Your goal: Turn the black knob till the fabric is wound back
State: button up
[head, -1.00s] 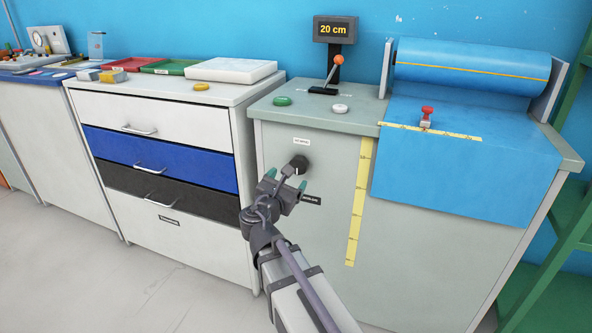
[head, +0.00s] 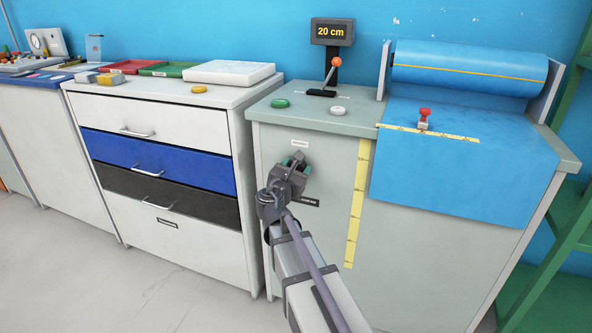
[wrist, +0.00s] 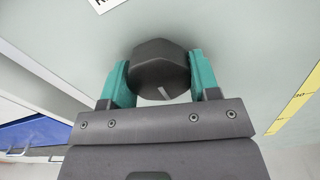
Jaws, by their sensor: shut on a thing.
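The black knob (wrist: 160,62) sits on the front of the grey cabinet, with a light mark on its face. My gripper (wrist: 160,80) has its two green fingers on either side of the knob and is shut on it. In the head view my gripper (head: 296,164) covers most of the knob. The blue fabric (head: 465,165) comes off a roll (head: 468,70) on the cabinet top and hangs over the front edge. A display (head: 332,32) reads "20 cm".
A yellow tape scale (head: 356,205) runs down the cabinet front, right of the knob. A lever with an orange ball (head: 336,62), a green button (head: 280,103) and a white button (head: 338,110) are on top. A red-handled tool (head: 425,115) lies on the fabric. A drawer unit (head: 160,190) stands left.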

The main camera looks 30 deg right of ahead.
jog(key=c, duration=0.3)
jog(key=shift+m, duration=0.4)
